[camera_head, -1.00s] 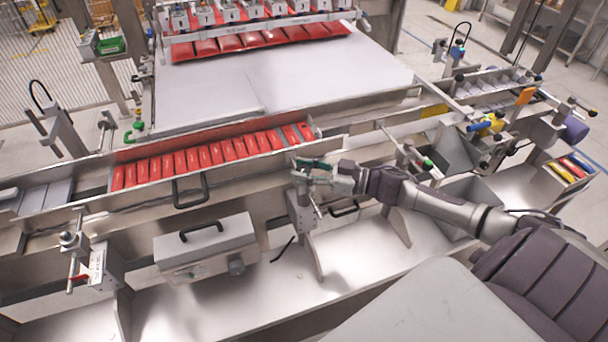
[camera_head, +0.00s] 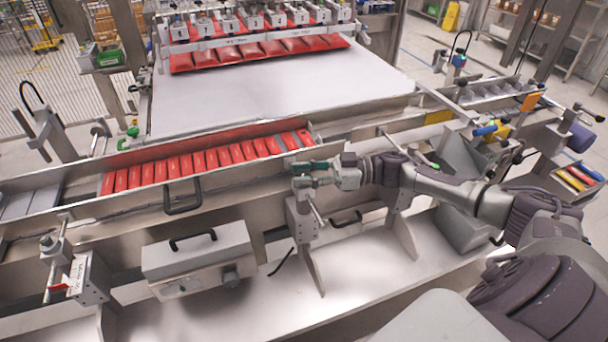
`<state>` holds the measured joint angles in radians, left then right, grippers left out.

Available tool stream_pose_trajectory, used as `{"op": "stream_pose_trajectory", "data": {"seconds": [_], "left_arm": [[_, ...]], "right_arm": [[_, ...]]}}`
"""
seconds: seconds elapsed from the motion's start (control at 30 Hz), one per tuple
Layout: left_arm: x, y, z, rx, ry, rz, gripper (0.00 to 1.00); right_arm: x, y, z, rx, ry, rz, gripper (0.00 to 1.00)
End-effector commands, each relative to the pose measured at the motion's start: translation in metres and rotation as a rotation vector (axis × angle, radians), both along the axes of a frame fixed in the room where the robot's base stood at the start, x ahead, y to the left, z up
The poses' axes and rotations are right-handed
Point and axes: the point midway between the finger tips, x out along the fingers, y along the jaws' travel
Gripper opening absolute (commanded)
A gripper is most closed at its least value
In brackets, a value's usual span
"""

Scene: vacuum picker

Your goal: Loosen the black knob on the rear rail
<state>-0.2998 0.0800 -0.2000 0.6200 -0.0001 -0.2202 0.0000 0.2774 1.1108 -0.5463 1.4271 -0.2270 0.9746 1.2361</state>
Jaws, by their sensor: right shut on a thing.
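My right gripper (camera_head: 296,175) reaches in from the right, with its green-tipped fingers at the top of a grey bracket (camera_head: 301,215) on the front side of the machine. It is shut on a small part at the bracket's top, which the fingers mostly hide; I cannot tell its colour. The rear rail (camera_head: 230,128) runs behind a row of red pouches (camera_head: 190,165). I cannot clearly make out a black knob on that rail. A green knob (camera_head: 132,132) shows near its left end. My left gripper is not in view.
A similar bracket (camera_head: 90,278) with a red-tipped lever stands at front left. A grey box (camera_head: 195,252) with a black handle hangs below the front rail. Another black handle (camera_head: 182,200) is left of my gripper. A grey chute (camera_head: 462,160) lies to the right.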

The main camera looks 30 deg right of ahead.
Motion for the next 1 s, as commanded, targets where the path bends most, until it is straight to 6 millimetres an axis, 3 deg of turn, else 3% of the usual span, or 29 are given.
{"op": "stream_pose_trajectory", "data": {"seconds": [0.1, 0.13, 0.27, 0.67, 1.0], "left_arm": [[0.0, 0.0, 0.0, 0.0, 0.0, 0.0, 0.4], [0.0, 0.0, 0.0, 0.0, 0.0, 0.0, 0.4], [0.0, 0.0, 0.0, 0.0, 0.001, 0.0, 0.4], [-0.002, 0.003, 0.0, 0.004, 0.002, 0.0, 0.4], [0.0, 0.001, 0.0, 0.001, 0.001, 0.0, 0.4]], "right_arm": [[0.0, 0.0, 0.001, 0.001, -0.002, 0.0, 0.01], [0.0, 0.0, 0.001, 0.001, -0.002, 0.0, 0.39], [0.0, 0.0, 0.001, 0.001, -0.002, 0.0, 0.61], [0.0, 0.0, 0.007, -0.001, -0.003, 0.0, 0.62], [0.0, 0.0, 0.069, -0.002, -0.004, 0.0, 0.62]]}}
